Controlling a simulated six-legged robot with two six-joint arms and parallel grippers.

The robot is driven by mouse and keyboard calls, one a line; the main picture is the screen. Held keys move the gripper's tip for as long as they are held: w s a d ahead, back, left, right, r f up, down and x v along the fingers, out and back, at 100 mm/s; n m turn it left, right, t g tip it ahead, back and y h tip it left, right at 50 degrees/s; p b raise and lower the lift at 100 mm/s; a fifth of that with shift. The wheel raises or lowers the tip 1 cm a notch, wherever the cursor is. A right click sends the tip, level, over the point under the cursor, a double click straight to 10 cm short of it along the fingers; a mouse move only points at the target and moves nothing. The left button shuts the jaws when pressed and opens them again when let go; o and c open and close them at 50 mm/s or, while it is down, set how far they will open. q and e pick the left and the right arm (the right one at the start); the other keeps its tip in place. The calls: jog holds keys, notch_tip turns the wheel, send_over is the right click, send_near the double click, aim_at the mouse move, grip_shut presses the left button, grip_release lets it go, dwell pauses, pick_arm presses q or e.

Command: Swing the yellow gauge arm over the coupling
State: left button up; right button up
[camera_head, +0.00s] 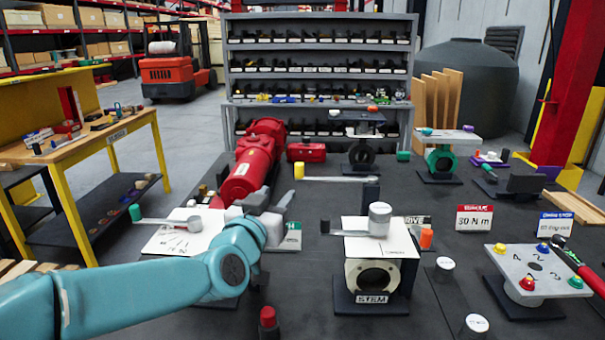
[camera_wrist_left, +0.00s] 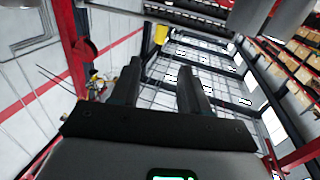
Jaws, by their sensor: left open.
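The yellow gauge arm is a thin grey bar (camera_head: 336,179) with an upright yellow grip (camera_head: 299,171) at its left end. Its right end meets a dark post (camera_head: 371,190) behind the STEM block. A pale block (camera_head: 381,264) labelled STEM carries a white plate and an upright grey cylinder (camera_head: 380,219); I cannot tell whether that is the coupling. My left gripper (camera_head: 279,206) is open, in front of and below the yellow grip, apart from it. In the left wrist view, the open fingers (camera_wrist_left: 160,72) have a small yellow piece (camera_wrist_left: 161,34) beyond their tips. My right gripper is out of view.
A red motor body (camera_head: 254,155) stands behind my left gripper. A green-gripped arm (camera_head: 165,222) lies over a white plate at left. A red-capped post (camera_head: 268,318) stands at the front. A grey plate with coloured knobs (camera_head: 536,272) and red-handled tool (camera_head: 580,265) sit at right.

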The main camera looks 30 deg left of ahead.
aim_at(298, 170)
pick_arm(q)
jog(key=p+x, duration=0.3)
jog(key=x, duration=1.2)
jog(key=shift+s+r, duration=0.1)
jog(key=shift+s, duration=0.05)
jog(key=shift+w+a, duration=0.1)
jog(key=shift+w, duration=0.1)
jog(key=c, duration=0.4)
grip_shut()
